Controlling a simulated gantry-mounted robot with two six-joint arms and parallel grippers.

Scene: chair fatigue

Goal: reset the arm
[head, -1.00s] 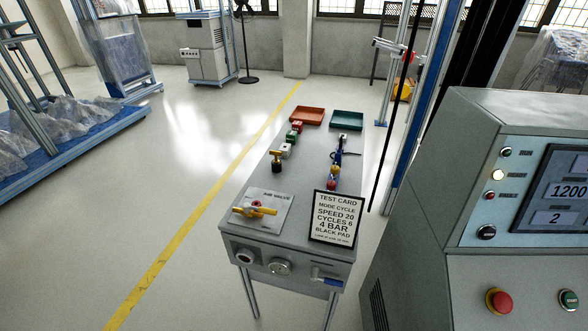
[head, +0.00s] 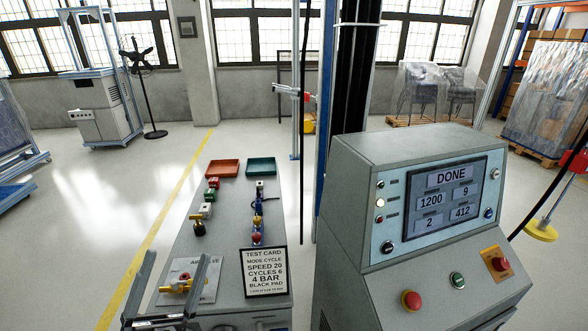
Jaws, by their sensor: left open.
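The control console (head: 350,190) stands at right centre, its screen (head: 445,198) reading DONE, with 1200, 9, 2 and 412 below. Its sloped front carries a red button (head: 411,300), a green button (head: 457,281) and a red mushroom button (head: 501,264) on an orange-yellow plate. Small knobs and lamps flank the screen; one lamp (head: 380,203) looks lit. My right gripper is out of view.
The grey bench (head: 228,228) bears a test card (head: 264,270), small coloured fittings, a red tray (head: 222,168) and a green tray (head: 261,166). A dark cable hangs behind it. At right, a yellow round pad (head: 540,231) hangs on a rod.

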